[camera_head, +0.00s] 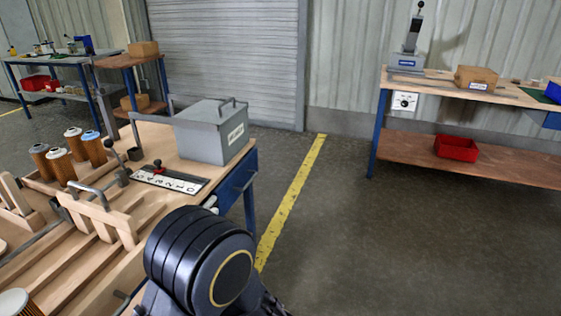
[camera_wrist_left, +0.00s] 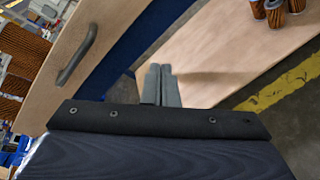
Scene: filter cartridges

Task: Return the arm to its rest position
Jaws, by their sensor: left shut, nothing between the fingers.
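My left gripper (camera_wrist_left: 160,69) shows in the left wrist view. Its two grey fingers are together with nothing between them. They lie in front of a pale wooden surface (camera_wrist_left: 205,62); I cannot tell how far above it they are. In the head view a black arm joint (camera_head: 200,262) of mine is at the bottom, beside the right edge of the workbench. The gripper itself is not seen there. My right gripper is in neither view.
The workbench (camera_head: 150,137) holds several orange cartridges (camera_head: 93,149), wooden racks, a lever slide (camera_head: 167,179) and a grey lidded box (camera_head: 213,140). A dark handle (camera_wrist_left: 77,55) is left of the fingers in the wrist view. Floor (camera_head: 345,240) right of the bench is clear.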

